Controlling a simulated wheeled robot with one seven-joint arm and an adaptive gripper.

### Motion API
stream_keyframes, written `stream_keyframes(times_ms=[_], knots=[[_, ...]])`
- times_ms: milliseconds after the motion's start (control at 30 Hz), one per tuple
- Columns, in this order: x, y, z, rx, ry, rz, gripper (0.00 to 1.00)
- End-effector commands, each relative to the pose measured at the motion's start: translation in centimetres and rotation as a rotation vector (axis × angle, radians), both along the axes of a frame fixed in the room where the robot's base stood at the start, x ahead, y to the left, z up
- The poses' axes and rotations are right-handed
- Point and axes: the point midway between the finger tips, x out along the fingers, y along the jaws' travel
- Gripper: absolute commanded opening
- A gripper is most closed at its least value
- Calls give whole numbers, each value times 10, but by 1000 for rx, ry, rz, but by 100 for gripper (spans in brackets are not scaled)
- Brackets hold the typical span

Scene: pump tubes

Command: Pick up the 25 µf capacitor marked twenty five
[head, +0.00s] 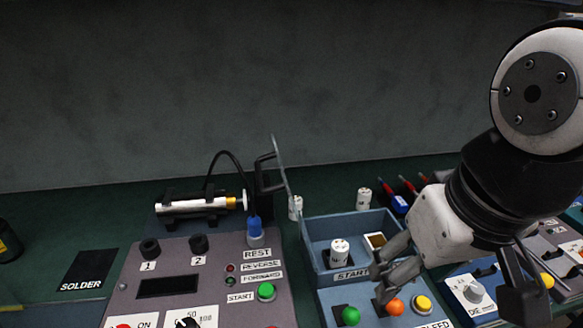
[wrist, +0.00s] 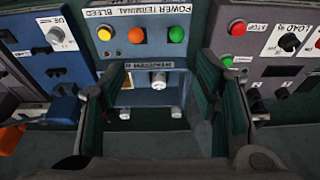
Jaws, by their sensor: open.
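Three small white cylinders that look like capacitors show in the head view. One capacitor (head: 340,250) stands upright in the blue tray (head: 312,228), by the START label. A second capacitor (head: 295,207) stands behind the tray's left corner, and a third capacitor (head: 363,198) stands behind the tray. Their markings are too small to read, so I cannot tell which is twenty five. My gripper (head: 383,267) is open and empty at the tray's right front. In the wrist view the tray capacitor (wrist: 157,80) shows between my spread fingers, touching neither.
Green, orange (head: 394,307) and yellow buttons lie just in front of the tray. A grey control panel (head: 205,285) is at the left, with a syringe-like pump (head: 195,205) behind it. A thin upright bracket (head: 279,165) rises at the tray's left. Another panel (head: 468,292) is at the right.

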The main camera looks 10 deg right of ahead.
Motion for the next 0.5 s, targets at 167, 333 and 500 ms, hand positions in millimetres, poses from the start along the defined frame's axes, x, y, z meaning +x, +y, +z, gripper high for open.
stream_keyframes(times_ms=[167,333,500], knots=[[1,0,59,13,-43,-31,56],[10,1,103,37,-70,-87,56],[41,1,131,83,-53,-213,56]])
